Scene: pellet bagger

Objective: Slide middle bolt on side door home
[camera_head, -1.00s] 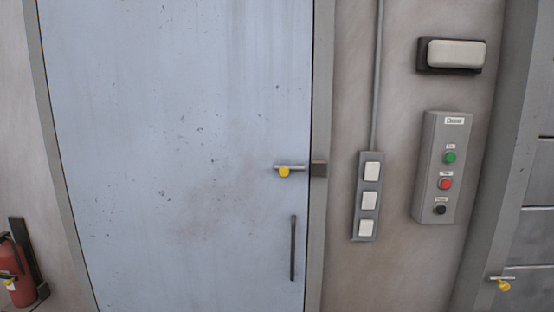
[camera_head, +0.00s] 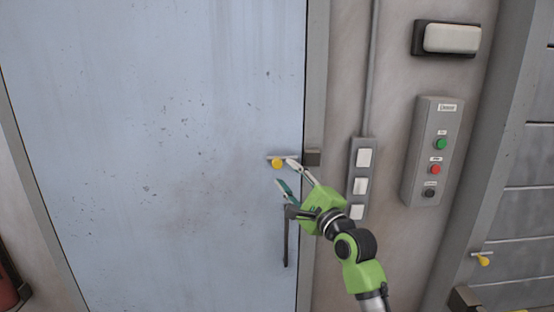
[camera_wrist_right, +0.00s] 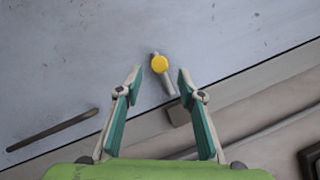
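The side door (camera_head: 150,130) is a large light-blue panel. Its bolt (camera_head: 270,157) is a short grey bar with a round yellow knob (camera_head: 277,163), near the door's right edge. A dark keeper block (camera_head: 312,158) sits on the frame to its right. In the right wrist view the bar points at the block (camera_wrist_right: 178,115), with what looks like a small gap. My right gripper (camera_head: 285,174) is open and empty, just below the knob. In the right wrist view the knob (camera_wrist_right: 159,64) lies beyond and between the fingertips (camera_wrist_right: 160,78). My left gripper is not in view.
A dark vertical door handle (camera_head: 286,245) hangs below, close behind my right gripper. A switch strip (camera_head: 354,205) and a button box (camera_head: 431,150) are on the wall to the right. Another yellow-knobbed bolt (camera_head: 482,260) is at far right.

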